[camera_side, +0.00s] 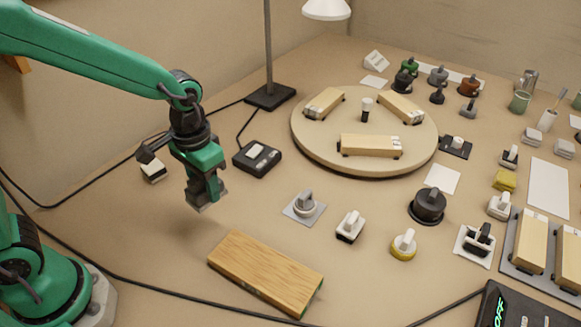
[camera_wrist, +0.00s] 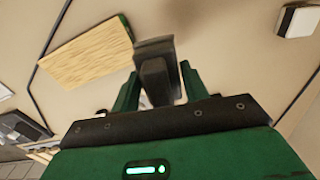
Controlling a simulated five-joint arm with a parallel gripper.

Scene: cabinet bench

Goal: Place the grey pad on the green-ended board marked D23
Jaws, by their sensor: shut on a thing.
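My gripper (camera_side: 203,186) hangs above the bench in the side view. In the wrist view my gripper (camera_wrist: 160,85) has its two green fingers shut on a dark grey block, the grey pad (camera_wrist: 155,50). The lower part of the pad shows below the fingers in the side view (camera_side: 207,202). A wooden board (camera_side: 265,272) lies flat at the front, below and to the right of my gripper. The board (camera_wrist: 86,54) has a green end in the wrist view, at its right. The pad is apart from the board. No D23 mark can be read.
A round turntable (camera_side: 310,150) with several small boards stands behind. A black box (camera_side: 257,159) with a cable is behind my gripper. A cable (camera_side: 150,287) runs along the front.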

